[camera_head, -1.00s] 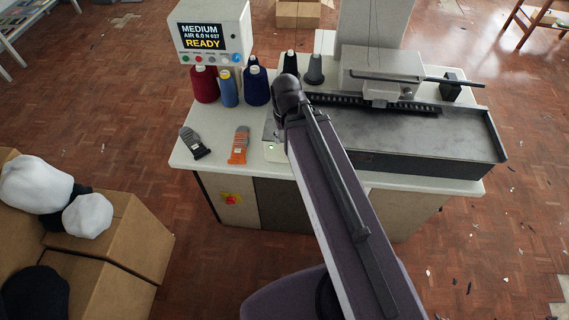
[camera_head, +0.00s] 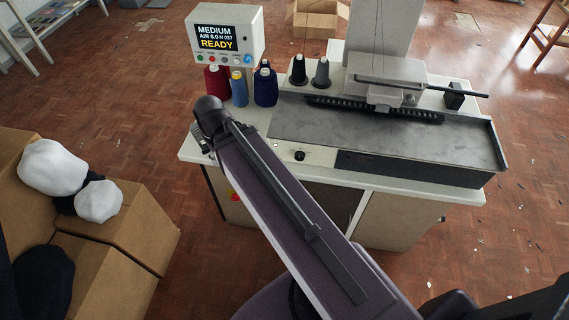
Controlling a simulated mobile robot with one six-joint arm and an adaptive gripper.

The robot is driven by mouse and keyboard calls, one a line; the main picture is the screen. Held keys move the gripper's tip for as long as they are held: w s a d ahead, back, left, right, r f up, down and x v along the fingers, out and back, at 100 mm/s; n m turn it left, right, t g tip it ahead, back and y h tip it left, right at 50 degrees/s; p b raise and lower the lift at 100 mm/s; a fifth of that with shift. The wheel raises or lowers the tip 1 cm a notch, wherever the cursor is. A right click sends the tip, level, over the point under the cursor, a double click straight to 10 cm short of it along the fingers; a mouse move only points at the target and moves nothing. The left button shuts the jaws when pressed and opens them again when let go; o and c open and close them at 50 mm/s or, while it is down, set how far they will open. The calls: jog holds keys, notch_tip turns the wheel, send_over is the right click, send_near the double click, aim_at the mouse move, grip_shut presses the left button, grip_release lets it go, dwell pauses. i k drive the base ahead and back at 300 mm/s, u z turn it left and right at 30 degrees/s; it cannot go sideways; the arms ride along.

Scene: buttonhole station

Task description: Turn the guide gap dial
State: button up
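A small round black knob (camera_head: 300,156) sits on the white front strip of the machine table, just right of my arm. It may be the guide gap dial; no label on it is readable. The machine (camera_head: 385,68) stands behind it with a long grey metal bed. My arm reaches from the lower right up to the table's left side.
Thread cones, one of them red (camera_head: 217,83), stand behind my arm's end. Cardboard boxes (camera_head: 128,225) with white caps stand at left. The metal bed (camera_head: 390,132) is clear.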

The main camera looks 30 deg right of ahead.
aim_at(300, 155)
jog(key=u, duration=0.75)
jog(key=k, duration=1.25)
jog(key=z, duration=2.1)
